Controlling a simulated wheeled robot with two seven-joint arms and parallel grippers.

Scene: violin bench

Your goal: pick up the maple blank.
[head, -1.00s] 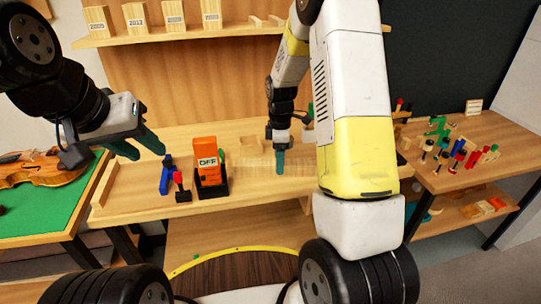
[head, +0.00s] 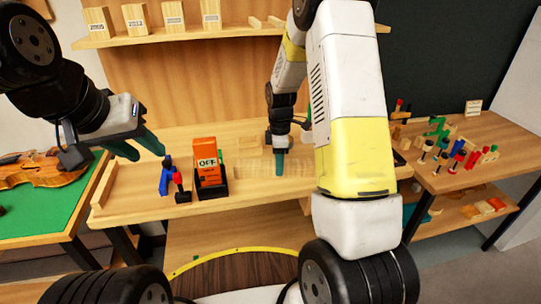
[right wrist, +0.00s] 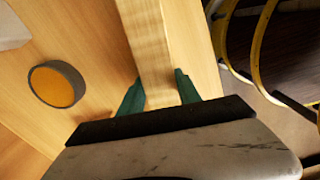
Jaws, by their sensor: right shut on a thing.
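The maple blank (right wrist: 152,45) is a pale, straight-edged wooden bar in the right wrist view, running up the picture from between my right gripper's green fingers (right wrist: 158,93). The fingers are shut on it, one on each side. In the head view my right gripper (head: 280,162) points down over the bench, and the pale blank is hard to tell from the wood around it. My left gripper (head: 136,147) is open and empty, at the left above the bench.
An orange box labelled OFF (head: 207,157) stands on the bench (head: 130,195), beside blue and red-and-black tools. A violin (head: 45,170) lies on green cloth at the left. The right table (head: 450,175) holds several small tools. A round orange-faced disc (right wrist: 55,84) is near the blank.

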